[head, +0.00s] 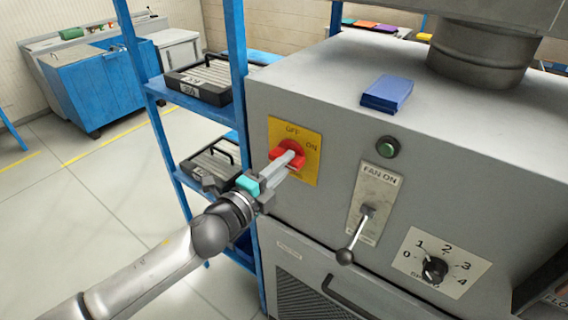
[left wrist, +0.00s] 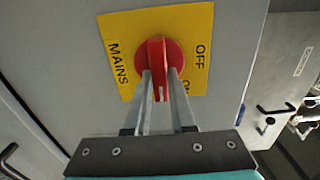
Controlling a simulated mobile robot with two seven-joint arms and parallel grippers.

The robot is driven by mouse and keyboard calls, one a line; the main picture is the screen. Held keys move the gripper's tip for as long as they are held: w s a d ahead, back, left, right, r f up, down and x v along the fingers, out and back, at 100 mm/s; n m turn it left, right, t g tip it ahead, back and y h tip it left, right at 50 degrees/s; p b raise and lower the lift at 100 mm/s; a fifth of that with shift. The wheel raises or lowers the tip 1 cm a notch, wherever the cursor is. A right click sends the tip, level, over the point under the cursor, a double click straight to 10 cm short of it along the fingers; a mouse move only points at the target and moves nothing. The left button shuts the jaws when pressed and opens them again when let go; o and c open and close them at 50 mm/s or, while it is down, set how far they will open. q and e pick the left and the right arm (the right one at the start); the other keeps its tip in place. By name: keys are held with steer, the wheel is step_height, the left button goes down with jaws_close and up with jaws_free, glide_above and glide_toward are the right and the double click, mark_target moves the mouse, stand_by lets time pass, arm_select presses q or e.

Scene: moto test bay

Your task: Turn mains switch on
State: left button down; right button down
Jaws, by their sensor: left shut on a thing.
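The red mains switch (head: 298,147) sits on a yellow plate (head: 312,172) on the front of the grey machine. In the left wrist view the fingers (left wrist: 160,88) lie on either side of the red handle (left wrist: 156,58), which stands upright in that picture. The fingers partly cover the ON label. I cannot tell exactly which label the handle points at. My right gripper is out of view.
Right of the switch are a green button (head: 387,147), a FAN ON lever (head: 358,232) and a speed dial (head: 435,269). A blue box (head: 387,93) lies on the machine top. A blue shelf rack (head: 238,75) stands close on the left. Floor farther left is open.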

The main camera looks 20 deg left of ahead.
arm_select(q)
steer(key=c, duration=0.8)
jaws_free()
steer(key=shift+o, duration=0.2)
steer(key=shift+s, duration=0.1)
steer(key=b+v, duration=0.3)
steer(key=v, duration=1.2)
